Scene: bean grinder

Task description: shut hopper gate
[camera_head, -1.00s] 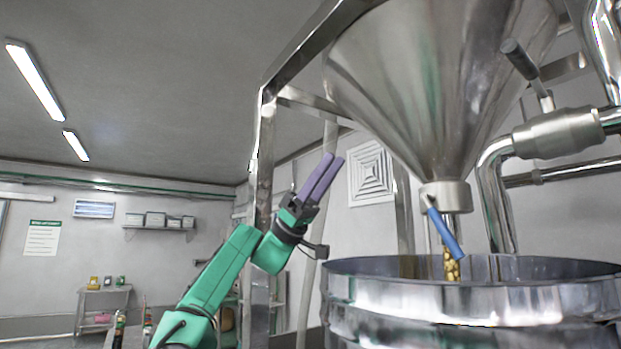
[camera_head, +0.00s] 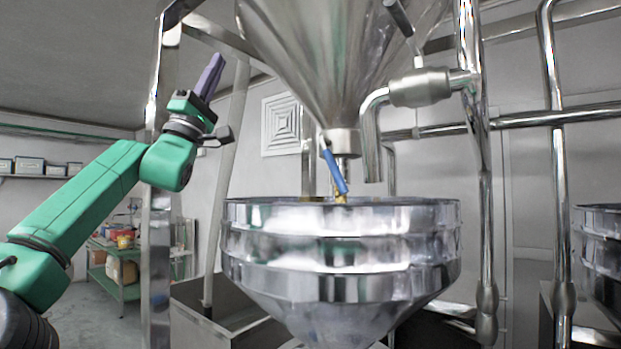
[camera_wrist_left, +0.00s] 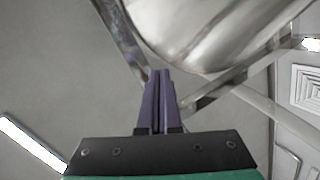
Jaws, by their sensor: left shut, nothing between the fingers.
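The steel hopper (camera_head: 330,70) is a large cone at the upper middle of the head view. Its outlet neck (camera_head: 343,143) carries the gate's blue handle (camera_head: 334,170), which hangs tilted down to the right. Yellowish beans (camera_head: 340,198) show just under the neck, above the steel vessel. My left gripper (camera_head: 213,62) points up, to the left of the hopper and apart from the handle. Its purple fingers are together and empty; they also show in the left wrist view (camera_wrist_left: 160,100), with the hopper cone beyond. My right gripper is out of view.
A round steel vessel (camera_head: 340,245) stands below the hopper. A frame post (camera_head: 157,200) stands near my left arm. A pipe with a valve (camera_head: 420,87) and vertical pipes stand at the right. Open air lies between my gripper and the outlet.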

